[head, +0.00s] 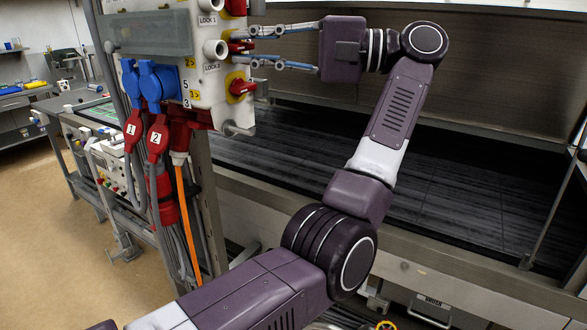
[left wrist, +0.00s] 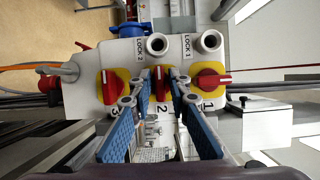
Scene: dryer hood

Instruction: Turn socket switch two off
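The white socket box (head: 205,88) stands at the upper left of the head view. Socket switch two (left wrist: 161,82) is a red knob on a yellow plate marked 2, in the middle of the left wrist view. My left gripper (head: 240,46) reaches the box from the right. In the left wrist view its two blue fingers (left wrist: 159,76) are apart, one on each side of switch two's knob. I cannot tell whether they touch it. Switch one (left wrist: 210,79) is to the right and switch three (left wrist: 108,88) to the left. My right gripper is not in view.
Blue sockets (head: 159,82) and red plugs (head: 158,136) with hanging cables are on the left of the box. An orange cable (head: 183,215) runs down the post. A dark hood bench (head: 470,190) lies behind my left arm. Open floor (head: 50,230) is at the left.

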